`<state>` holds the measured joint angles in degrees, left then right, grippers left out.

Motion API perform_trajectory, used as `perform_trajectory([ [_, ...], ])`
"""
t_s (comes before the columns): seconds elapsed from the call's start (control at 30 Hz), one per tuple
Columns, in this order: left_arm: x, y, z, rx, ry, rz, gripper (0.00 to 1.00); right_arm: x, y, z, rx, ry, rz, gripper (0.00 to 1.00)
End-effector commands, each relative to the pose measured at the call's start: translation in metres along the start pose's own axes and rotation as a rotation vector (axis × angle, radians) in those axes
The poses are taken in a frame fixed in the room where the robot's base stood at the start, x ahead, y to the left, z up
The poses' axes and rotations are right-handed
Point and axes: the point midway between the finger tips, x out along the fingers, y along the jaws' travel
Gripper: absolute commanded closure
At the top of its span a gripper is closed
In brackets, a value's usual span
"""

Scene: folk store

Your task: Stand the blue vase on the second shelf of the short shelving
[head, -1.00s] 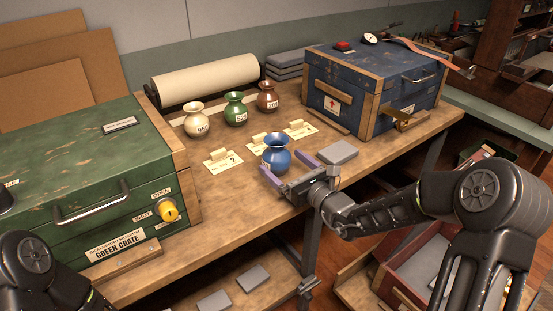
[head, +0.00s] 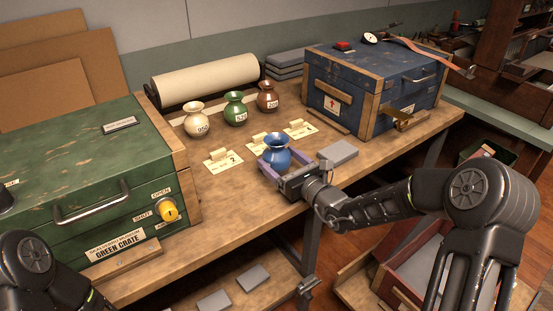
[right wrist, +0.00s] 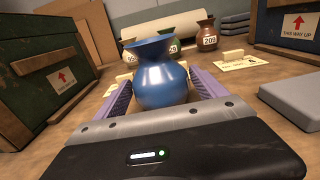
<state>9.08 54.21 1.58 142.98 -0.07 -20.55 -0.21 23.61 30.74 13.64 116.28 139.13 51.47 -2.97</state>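The blue vase (head: 277,155) stands upright on the workbench (head: 240,205), near its front edge. It also shows close up in the right wrist view (right wrist: 160,82). My right gripper (head: 279,162) is low over the bench with its purple fingers on either side of the vase. In the right wrist view the fingers (right wrist: 163,92) look apart from the vase's sides, so the gripper is open around it. My left gripper is out of view; only part of the left arm shows at bottom left. I cannot tell which furniture is the short shelving.
White (head: 197,120), green (head: 235,109) and brown (head: 267,97) vases stand behind, with number cards (head: 222,161) before them. A green crate (head: 90,190) is left, a blue chest (head: 372,85) right. A grey block (head: 338,153) lies just right of the gripper.

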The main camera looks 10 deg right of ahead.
Motion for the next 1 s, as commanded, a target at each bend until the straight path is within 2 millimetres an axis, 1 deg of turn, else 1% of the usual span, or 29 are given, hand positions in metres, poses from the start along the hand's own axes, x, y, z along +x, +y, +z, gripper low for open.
perform_trajectory([
  [0.03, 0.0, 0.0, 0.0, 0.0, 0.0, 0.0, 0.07, 0.0, 0.0, 0.0, 0.0, 0.0, 0.0, 0.23],
  [0.07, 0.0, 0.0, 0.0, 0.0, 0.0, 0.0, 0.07, 0.0, 0.0, 0.0001, 0.0, 0.0, 0.0, 0.26],
  [0.73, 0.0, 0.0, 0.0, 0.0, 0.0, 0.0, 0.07, 0.0, -0.0001, 0.0001, 0.0, 0.0, 0.0, 0.81],
  [1.0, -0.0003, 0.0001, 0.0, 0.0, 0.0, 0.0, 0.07, 0.0002, 0.0, 0.0026, -0.001, -0.003, 0.0, 0.82],
])
